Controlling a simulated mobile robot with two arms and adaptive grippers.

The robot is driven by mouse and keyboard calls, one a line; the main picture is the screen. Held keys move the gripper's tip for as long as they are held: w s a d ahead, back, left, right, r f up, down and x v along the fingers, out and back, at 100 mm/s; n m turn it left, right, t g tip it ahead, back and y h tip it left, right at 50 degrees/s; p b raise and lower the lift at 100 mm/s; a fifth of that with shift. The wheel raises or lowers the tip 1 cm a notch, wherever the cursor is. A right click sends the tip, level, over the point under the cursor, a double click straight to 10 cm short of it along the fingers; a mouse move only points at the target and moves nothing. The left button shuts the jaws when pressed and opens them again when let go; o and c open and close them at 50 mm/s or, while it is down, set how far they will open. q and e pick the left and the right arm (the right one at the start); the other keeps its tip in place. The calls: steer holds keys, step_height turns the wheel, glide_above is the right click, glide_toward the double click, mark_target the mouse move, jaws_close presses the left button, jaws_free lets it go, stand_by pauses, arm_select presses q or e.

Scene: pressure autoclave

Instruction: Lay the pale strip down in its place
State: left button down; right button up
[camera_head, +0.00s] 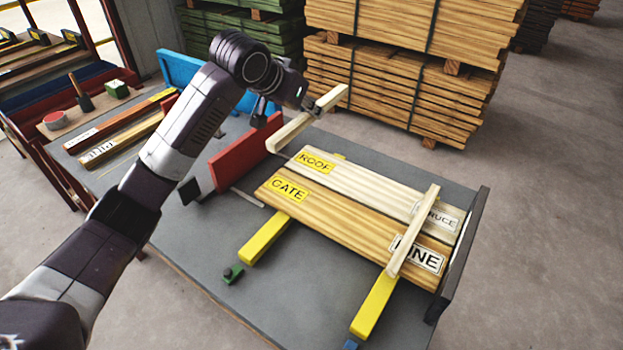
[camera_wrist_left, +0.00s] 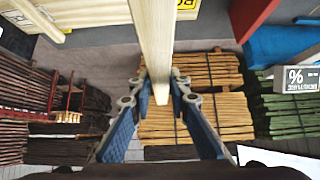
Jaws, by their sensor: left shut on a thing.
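The pale strip (camera_head: 306,118) is in my left gripper (camera_head: 312,108), held above the far side of the table near the left ends of two boards. In the left wrist view the strip (camera_wrist_left: 153,45) runs up between the blue-padded fingers of the gripper (camera_wrist_left: 160,88). A second pale strip (camera_head: 414,232) lies across the right part of the boards. The paler board (camera_head: 375,185) has ROOF and SPRUCE labels; the browner board (camera_head: 335,218) has GATE and PINE labels. My right gripper is not in view.
Yellow bars (camera_head: 265,238) lie under the boards on the grey table (camera_head: 215,255). A red block (camera_head: 240,150) stands left of the boards, a dark end stop (camera_head: 462,250) at their right. Lumber stacks (camera_head: 400,85) stand behind.

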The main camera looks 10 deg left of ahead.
arm_select(q)
step_height(320, 180, down, 15)
steer(key=shift+r+p, duration=0.1)
steer(key=shift+p, duration=0.55)
steer(key=shift+f, duration=2.4)
steer(key=shift+f, duration=0.2)
steer(key=c, duration=1.8)
jaws_free()
